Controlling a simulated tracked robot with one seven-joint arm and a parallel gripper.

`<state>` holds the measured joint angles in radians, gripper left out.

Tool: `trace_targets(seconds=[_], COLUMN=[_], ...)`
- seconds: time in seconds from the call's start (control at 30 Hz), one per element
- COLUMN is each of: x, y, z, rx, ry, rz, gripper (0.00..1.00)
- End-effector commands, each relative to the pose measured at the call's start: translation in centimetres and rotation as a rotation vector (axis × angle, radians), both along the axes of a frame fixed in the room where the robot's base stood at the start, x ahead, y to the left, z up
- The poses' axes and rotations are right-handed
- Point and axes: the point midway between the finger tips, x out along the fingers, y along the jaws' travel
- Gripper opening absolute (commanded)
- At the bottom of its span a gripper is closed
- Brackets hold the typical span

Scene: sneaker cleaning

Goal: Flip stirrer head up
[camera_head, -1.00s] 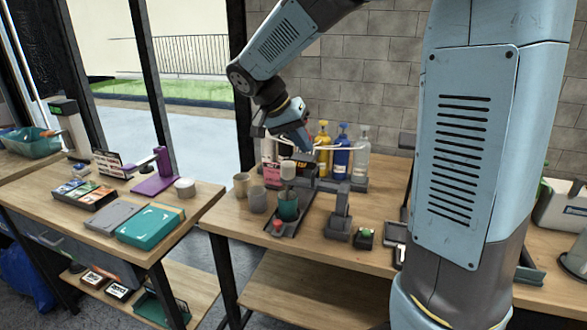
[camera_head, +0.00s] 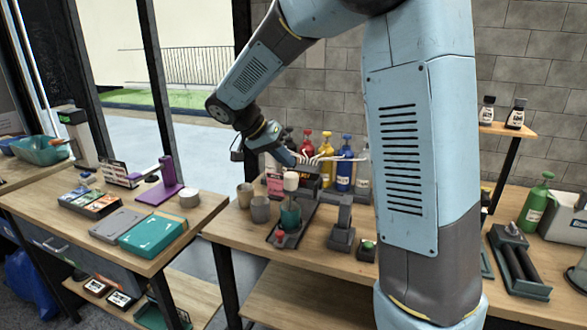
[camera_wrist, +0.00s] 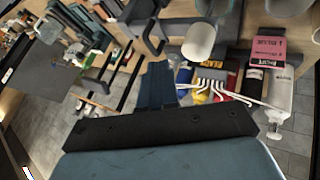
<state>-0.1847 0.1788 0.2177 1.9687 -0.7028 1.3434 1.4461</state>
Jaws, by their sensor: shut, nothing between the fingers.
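The stirrer stands on the middle table with a dark base (camera_head: 284,236) and a red knob (camera_head: 280,237). A teal cup (camera_head: 290,217) sits on it. The white part of the stirrer head (camera_head: 291,182) is above the cup, and also shows in the wrist view (camera_wrist: 198,40). The head appears lowered over the cup. My gripper (camera_head: 292,160) is shut and empty, just above and behind the white part in the picture. In the wrist view its dark fingers (camera_wrist: 158,84) are together, apart from the white part. Any contact with the stirrer is hard to tell.
White prongs (camera_head: 325,157) stick out close to my gripper, before red (camera_head: 307,144), yellow (camera_head: 326,146) and blue (camera_head: 345,160) bottles. A dark stand (camera_head: 342,235) is at right.

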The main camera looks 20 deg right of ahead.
Motion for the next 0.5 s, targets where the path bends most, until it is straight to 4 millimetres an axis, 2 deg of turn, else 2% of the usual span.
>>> trace_targets(seconds=[0.5], x=[0.2], y=[-5.0], z=[-6.0], rx=[-0.001], ry=[0.003], rz=[-0.002], gripper=[0.00])
